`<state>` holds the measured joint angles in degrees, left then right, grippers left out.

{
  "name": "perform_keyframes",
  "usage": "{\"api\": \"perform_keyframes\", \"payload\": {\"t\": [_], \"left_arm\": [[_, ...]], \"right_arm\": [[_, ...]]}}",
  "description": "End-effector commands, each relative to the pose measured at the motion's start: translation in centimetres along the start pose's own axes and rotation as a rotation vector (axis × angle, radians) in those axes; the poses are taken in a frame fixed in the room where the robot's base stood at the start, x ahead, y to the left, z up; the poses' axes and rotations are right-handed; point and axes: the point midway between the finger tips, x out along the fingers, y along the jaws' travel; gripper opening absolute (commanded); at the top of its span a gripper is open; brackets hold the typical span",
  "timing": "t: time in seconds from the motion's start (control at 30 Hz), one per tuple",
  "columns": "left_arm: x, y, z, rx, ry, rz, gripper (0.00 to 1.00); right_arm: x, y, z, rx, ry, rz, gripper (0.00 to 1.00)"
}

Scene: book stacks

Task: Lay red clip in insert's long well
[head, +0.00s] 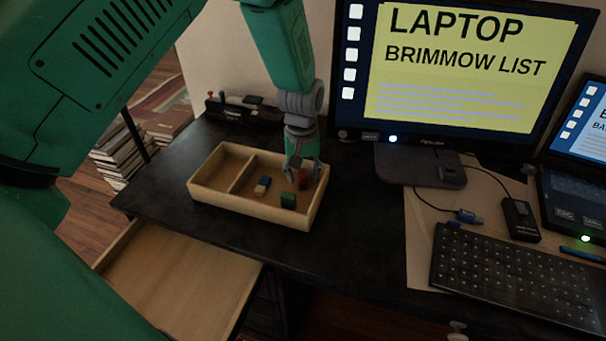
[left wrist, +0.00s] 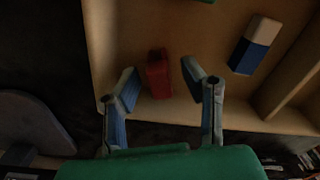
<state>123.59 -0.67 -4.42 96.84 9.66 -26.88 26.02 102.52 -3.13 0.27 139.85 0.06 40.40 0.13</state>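The wooden insert (head: 207,197) sits on the dark desk, split by a divider into a smaller left well and a longer right well. The red clip (head: 303,181) appears in the longer well near its back wall, partly hidden by my gripper. In the left wrist view the red clip (left wrist: 158,74) lies between my fingers, with a gap on each side. My left gripper (head: 303,172) points down over the back of the long well, and it also shows in the left wrist view (left wrist: 161,80), open. My right gripper is not in view.
A blue-and-white eraser (head: 262,186) and a green block (head: 288,201) are in the long well. A monitor (head: 460,75), a keyboard (head: 515,273) and a laptop (head: 580,150) stand to the right. An open drawer (head: 180,275) juts out below the desk's front edge.

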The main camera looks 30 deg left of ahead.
Motion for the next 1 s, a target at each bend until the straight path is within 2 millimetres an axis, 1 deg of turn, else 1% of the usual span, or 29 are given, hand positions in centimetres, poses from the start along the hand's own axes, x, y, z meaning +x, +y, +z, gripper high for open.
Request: {"api": "perform_keyframes", "payload": {"t": [0.17, 0.4, 0.5, 0.6, 0.73, 1.0], "left_arm": [[-2.5, 0.1, -0.1, 0.000, 0.005, 0.002, 0.37], [-7.8, 0.1, -0.1, 0.001, 0.004, 0.002, 0.37], [-9.6, 0.1, -0.1, 0.001, 0.003, 0.002, 0.37], [-10.9, 0.1, -0.1, 0.001, 0.002, 0.001, 0.37], [-11.8, 0.1, -0.1, 0.001, 0.001, 0.000, 0.37], [-12.0, 0.0, -0.1, 0.001, 0.000, -0.001, 0.37]], "right_arm": [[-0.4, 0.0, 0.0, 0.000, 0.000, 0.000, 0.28], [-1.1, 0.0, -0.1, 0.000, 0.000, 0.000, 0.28], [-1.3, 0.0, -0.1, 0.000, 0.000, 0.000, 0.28], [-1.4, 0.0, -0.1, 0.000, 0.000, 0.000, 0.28], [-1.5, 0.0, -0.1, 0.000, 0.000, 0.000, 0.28], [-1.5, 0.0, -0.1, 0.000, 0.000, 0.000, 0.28]]}}
